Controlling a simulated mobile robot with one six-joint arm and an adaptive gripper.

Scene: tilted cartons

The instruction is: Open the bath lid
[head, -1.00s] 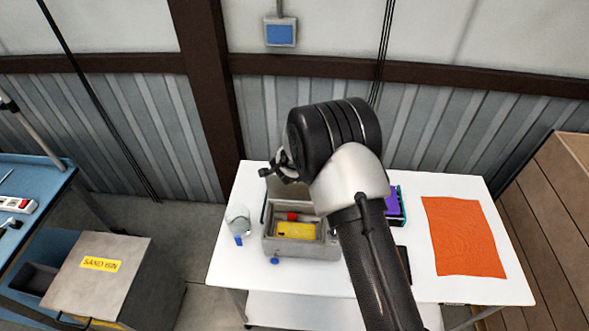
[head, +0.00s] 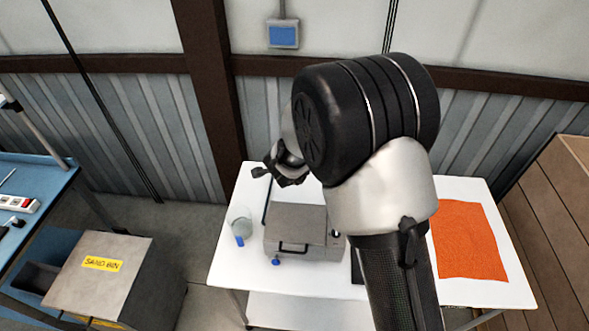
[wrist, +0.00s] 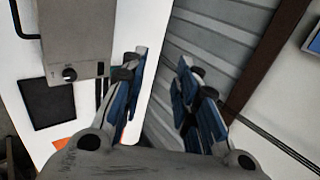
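The bath (head: 290,252) is a grey metal box on the white table, with a blue knob low on its front. Its grey bath lid (head: 300,222) lies flat over the top, hiding the inside. A dark handle (head: 293,247) shows at the lid's front edge. The bath also shows at the upper left of the wrist view (wrist: 85,40), with a black dial. My gripper (head: 280,172) is above and behind the bath, apart from it. In the wrist view my gripper (wrist: 162,60) has its fingers spread with nothing between them.
A glass beaker (head: 239,226) stands just left of the bath. A black flat pad (wrist: 47,103) lies beside the bath. An orange cloth (head: 468,240) covers the table's right side. The ribbed wall (head: 165,130) is close behind the table. My arm hides the table's middle.

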